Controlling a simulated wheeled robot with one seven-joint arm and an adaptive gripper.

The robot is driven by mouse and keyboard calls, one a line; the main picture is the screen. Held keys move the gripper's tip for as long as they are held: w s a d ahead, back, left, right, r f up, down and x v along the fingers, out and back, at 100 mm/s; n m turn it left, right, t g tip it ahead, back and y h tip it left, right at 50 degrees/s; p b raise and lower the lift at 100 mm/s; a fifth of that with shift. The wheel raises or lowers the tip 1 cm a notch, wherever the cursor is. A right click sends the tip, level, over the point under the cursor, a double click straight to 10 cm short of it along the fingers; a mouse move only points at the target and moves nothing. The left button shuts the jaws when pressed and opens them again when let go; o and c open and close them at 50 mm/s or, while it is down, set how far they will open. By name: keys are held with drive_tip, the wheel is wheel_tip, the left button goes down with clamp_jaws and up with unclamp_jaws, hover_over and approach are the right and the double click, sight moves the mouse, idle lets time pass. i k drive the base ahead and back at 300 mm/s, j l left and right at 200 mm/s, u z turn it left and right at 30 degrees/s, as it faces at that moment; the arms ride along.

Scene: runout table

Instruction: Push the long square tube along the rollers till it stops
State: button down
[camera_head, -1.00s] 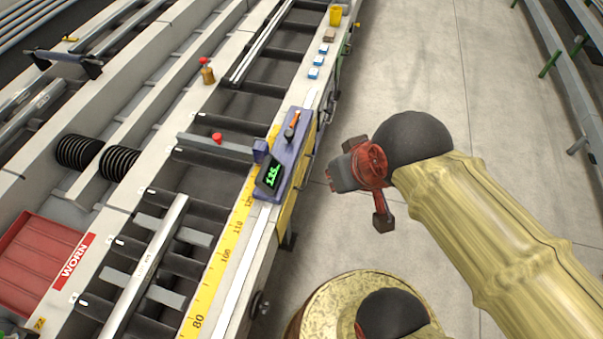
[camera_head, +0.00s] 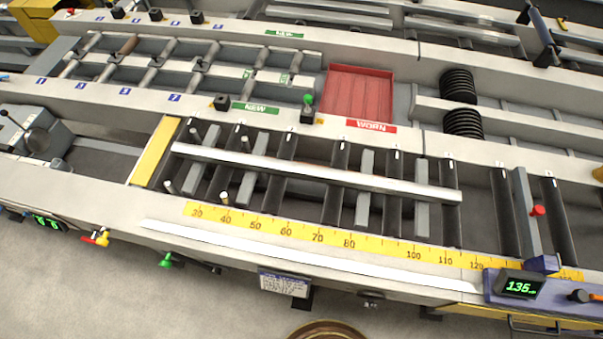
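The long square tube (camera_head: 315,174) is pale bare metal. It lies across the dark rollers (camera_head: 334,183), slightly slanted in the picture, with its right end near the 110 mark of the yellow scale (camera_head: 330,239). A grey stop plate (camera_head: 527,215) with a red knob (camera_head: 537,211) stands across the roller bed to the right. A gap with a bare roller (camera_head: 503,212) lies between the tube's right end and the plate. The blue stop carriage (camera_head: 560,297) on the front rail has a green display (camera_head: 520,288) reading about 135. My gripper is out of view.
Short upright pins (camera_head: 224,198) stand near the tube's left part. Behind the bed are a red WORN tray (camera_head: 358,93), black coils (camera_head: 462,124) and a rack of short rollers (camera_head: 154,79). Open concrete floor (camera_head: 170,300) lies in front, with a hanging placard (camera_head: 285,283).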

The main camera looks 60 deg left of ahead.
sight(420, 191)
drive_tip(key=u, duration=2.3)
drive_tip(key=i+j, duration=0.15)
drive_tip(key=j, duration=0.4)
drive_tip(key=i+j+z, duration=0.1)
drive_tip(key=j, duration=0.45)
drive_tip(key=i+j, duration=0.15)
drive_tip(key=j, duration=0.4)
drive_tip(key=i+j+z, duration=0.1)
drive_tip(key=j, duration=0.45)
drive_tip(key=i+j, duration=0.15)
drive_tip(key=j, duration=0.4)
drive_tip(key=i+j+z, duration=0.1)
drive_tip(key=i+j, duration=0.15)
drive_tip(key=i, duration=0.15)
